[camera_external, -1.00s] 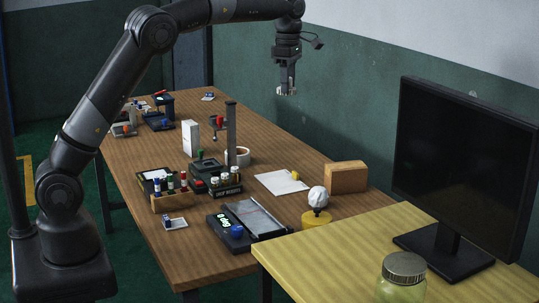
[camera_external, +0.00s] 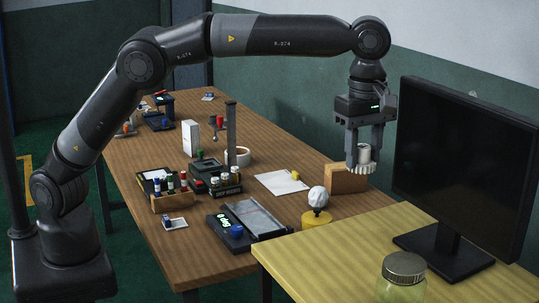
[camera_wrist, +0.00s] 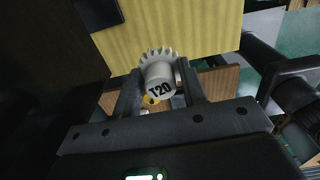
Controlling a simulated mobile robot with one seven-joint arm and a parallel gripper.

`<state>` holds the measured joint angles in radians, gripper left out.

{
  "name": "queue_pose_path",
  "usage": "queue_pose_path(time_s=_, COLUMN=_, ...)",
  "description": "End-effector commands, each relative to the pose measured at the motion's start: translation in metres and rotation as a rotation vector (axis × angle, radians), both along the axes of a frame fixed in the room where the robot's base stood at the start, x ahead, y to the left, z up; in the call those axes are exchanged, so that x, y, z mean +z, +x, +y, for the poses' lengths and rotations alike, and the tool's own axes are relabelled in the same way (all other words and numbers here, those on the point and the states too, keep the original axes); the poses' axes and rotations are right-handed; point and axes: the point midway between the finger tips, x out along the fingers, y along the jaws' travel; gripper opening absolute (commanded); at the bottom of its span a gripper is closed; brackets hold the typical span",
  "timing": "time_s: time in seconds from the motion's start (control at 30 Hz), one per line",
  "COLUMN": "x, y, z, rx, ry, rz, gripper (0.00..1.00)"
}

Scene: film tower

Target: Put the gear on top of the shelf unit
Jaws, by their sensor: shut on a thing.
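A pale toothed gear with a hub (camera_external: 362,167) is held between the fingers of my gripper (camera_external: 363,152), above and in front of the wooden block (camera_external: 335,182) at the table's right edge. In the wrist view the gear (camera_wrist: 158,52) has "T20" on its hub and sits between my fingertips (camera_wrist: 158,85). The gear hangs clear of both tables. I cannot make out a shelf unit for certain; the plain wooden block may be its back or side.
A black monitor (camera_external: 465,165) stands on the yellow table (camera_external: 345,245), just right of my gripper. A lidded jar (camera_external: 403,275) is at that table's front. A white ball on a yellow base (camera_external: 316,222) and a paper sheet (camera_external: 275,184) are on the brown table.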

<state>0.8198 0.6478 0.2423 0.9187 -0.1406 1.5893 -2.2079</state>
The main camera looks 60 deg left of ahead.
Motion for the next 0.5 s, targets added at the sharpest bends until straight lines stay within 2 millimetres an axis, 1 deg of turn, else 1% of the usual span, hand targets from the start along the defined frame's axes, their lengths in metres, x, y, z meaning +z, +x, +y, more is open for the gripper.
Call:
queue_pose_path(time_s=0.03, x=0.0, y=-0.019, z=-0.024, rx=-0.042, ry=-0.001, rz=0.0, gripper=0.16)
queue_pose_path(time_s=0.1, x=-0.001, y=-0.043, z=-0.052, rx=-0.092, ry=-0.001, rz=0.001, gripper=0.16)
queue_pose_path(time_s=0.2, x=-0.001, y=-0.075, z=-0.083, rx=-0.152, ry=-0.003, rz=0.002, gripper=0.16)
queue_pose_path(time_s=0.3, x=0.0, y=-0.1, z=-0.105, rx=-0.196, ry=-0.003, rz=0.002, gripper=0.16)
queue_pose_path(time_s=0.5, x=-0.001, y=-0.137, z=-0.134, rx=-0.258, ry=-0.003, rz=0.003, gripper=0.16)
